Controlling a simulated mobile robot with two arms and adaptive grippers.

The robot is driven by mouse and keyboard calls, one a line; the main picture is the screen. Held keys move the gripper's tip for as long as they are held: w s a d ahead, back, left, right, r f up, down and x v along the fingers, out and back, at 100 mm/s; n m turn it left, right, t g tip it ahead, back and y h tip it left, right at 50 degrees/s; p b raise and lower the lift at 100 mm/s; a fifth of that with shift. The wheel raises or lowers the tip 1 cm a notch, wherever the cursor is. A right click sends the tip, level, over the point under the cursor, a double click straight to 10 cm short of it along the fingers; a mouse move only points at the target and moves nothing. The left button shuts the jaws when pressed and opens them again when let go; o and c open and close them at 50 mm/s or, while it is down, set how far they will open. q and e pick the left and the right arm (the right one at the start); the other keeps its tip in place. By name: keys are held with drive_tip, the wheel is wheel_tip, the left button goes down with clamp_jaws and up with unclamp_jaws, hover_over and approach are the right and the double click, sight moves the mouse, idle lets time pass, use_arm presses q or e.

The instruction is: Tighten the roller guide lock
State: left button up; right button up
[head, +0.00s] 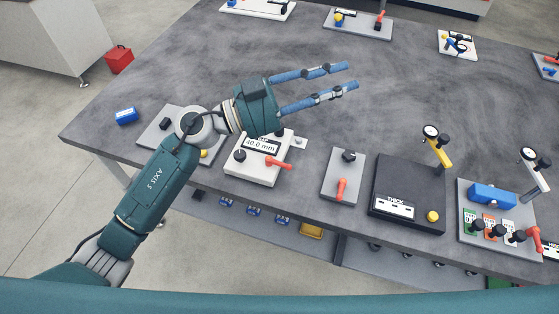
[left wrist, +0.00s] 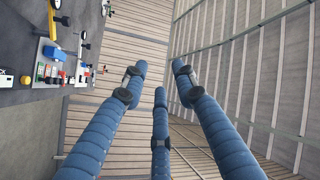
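My left gripper (head: 351,76) reaches in over the table, above and behind a white unit (head: 258,175) with a "40.0 mm" display. Its blue fingers are spread and empty, pointing right. They also show apart in the left wrist view (left wrist: 158,85). The white unit has a black knob (head: 240,155) and a red lever (head: 278,163). To its right, a grey plate (head: 342,172) carries a black knob (head: 348,156) and a red lever (head: 341,188). I cannot tell which of these is the roller guide lock. My right gripper is out of view.
A black "THICK" block (head: 407,185) with a dial gauge (head: 430,131) and a grey plate with a blue block (head: 492,195) stand at the right. The table's middle (head: 390,95) is mostly clear.

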use_arm(q)
wheel_tip(320, 180, down, 4)
drive_tip(key=s+d+m+g+y, duration=0.1)
drive_tip(key=m+g+y, duration=0.1)
drive_tip(key=g, duration=0.2)
drive_tip(key=n+g+y, duration=0.2)
drive_tip(key=y, duration=1)
approach(282, 166)
drive_tip(key=shift+m, duration=0.3)
drive_tip(key=p+x, duration=0.3)
drive_tip(key=x, duration=0.4)
drive_tip(key=shift+s+d+f, duration=0.1)
drive_tip(key=shift+d+f, duration=0.05)
drive_tip(key=shift+d, duration=0.05)
drive_tip(key=shift+d+f, duration=0.15)
drive_tip(key=shift+f, duration=0.35)
clamp_jaws()
